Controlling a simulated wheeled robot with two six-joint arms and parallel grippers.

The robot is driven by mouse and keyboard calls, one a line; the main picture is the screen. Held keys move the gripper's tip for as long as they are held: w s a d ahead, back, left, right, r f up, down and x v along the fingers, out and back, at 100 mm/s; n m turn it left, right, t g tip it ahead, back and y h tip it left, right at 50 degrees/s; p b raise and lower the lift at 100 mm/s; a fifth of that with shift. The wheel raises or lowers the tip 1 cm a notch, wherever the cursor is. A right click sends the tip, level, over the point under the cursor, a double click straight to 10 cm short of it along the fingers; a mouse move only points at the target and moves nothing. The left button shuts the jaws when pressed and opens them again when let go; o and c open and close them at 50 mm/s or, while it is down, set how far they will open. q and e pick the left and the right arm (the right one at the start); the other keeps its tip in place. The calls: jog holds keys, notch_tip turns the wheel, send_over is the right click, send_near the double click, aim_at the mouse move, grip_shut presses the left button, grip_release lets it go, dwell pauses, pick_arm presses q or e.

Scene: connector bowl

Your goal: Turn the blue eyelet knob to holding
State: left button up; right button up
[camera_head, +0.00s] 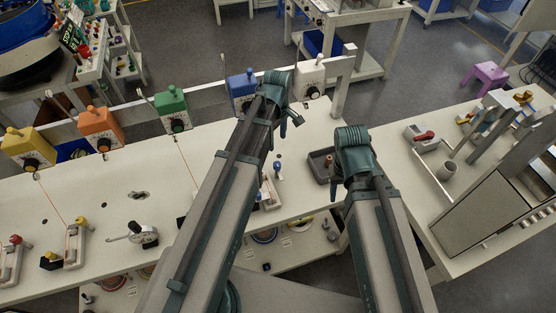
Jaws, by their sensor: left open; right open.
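The blue eyelet box (239,83) is mounted on the rail at the back of the long table, with a blue eyelet on top. Its dark dial knob (248,106) is on the front face, partly hidden by my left arm, so I cannot read its setting. My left gripper (289,123) is just right of the blue box, below the white box, open, with its fingers partly hidden by the wrist. My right gripper (336,188) is open above the table's right end by a dark tray, mostly hidden by its own wrist.
Yellow (27,143), orange (100,123), green (172,103) and white (309,74) boxes share the rail. A dark tray (318,168) lies on the table. Threads and small fixtures occupy the left side. Another bench (445,230) stands at right.

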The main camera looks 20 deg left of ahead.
aim_at(277, 164)
pick_arm(q)
notch_tip(277, 164, down, 14)
jog(key=b, duration=1.3)
jog(key=shift+r, duration=0.25)
grip_shut()
